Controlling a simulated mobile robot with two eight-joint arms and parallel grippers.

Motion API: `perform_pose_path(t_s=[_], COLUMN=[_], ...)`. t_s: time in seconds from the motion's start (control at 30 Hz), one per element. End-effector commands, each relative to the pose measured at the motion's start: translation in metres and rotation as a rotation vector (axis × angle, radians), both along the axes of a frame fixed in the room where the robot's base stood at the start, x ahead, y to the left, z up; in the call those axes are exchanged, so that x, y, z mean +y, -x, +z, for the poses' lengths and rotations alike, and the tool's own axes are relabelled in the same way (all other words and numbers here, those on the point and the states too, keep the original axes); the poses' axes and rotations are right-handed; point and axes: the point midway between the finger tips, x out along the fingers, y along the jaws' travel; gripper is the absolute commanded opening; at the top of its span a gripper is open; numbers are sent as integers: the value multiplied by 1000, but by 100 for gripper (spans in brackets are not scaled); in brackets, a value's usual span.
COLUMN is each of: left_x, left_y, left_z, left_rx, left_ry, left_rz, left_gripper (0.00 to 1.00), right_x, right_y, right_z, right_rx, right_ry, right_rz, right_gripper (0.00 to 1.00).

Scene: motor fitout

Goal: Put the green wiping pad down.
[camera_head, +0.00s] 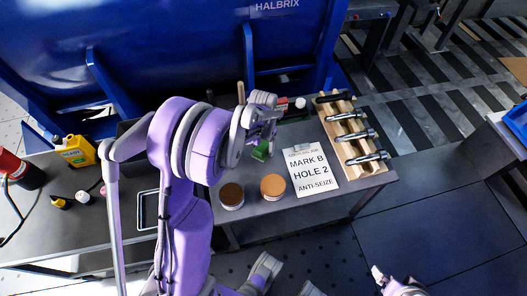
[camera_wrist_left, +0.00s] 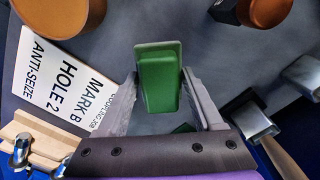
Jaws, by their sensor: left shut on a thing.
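The green wiping pad (camera_wrist_left: 160,82) sits between the two fingertips of my left gripper (camera_wrist_left: 163,88) in the left wrist view. The gripper is shut on its sides. In the head view the pad (camera_head: 261,151) shows as a small green patch below my left gripper (camera_head: 263,135), over the grey bench (camera_head: 255,208). I cannot tell whether the pad touches the bench. My arm hides part of the bench behind it.
A card (camera_head: 311,170) reading "MARK B HOLE 2 ANTI-SEIZE" lies right of the pad. A wooden rack (camera_head: 371,168) with several metal bolts stands beyond it. A brown-topped tub (camera_head: 231,196) and an orange-topped tub (camera_head: 272,187) stand near the front edge. A yellow bottle (camera_head: 78,151) stands left.

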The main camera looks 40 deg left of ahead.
Motion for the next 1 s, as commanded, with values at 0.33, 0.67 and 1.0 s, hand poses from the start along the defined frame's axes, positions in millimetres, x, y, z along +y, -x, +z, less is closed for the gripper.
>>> perform_pose_path(t_s=[0.33, 0.67, 1.0], left_x=[0, 0, 0], left_y=[0, 0, 0], left_z=[-30, -33, -33], left_rx=[0, 0, 0], left_ry=[0, 0, 0], left_rz=[0, 0, 0], left_gripper=[1, 82, 98], right_x=[0, 0, 0], right_y=[0, 0, 0], right_z=[-6, -9, -9], right_rx=[2, 3, 3], right_ry=[0, 0, 0], right_rz=[0, 0, 0], right_gripper=[98, 98, 98])
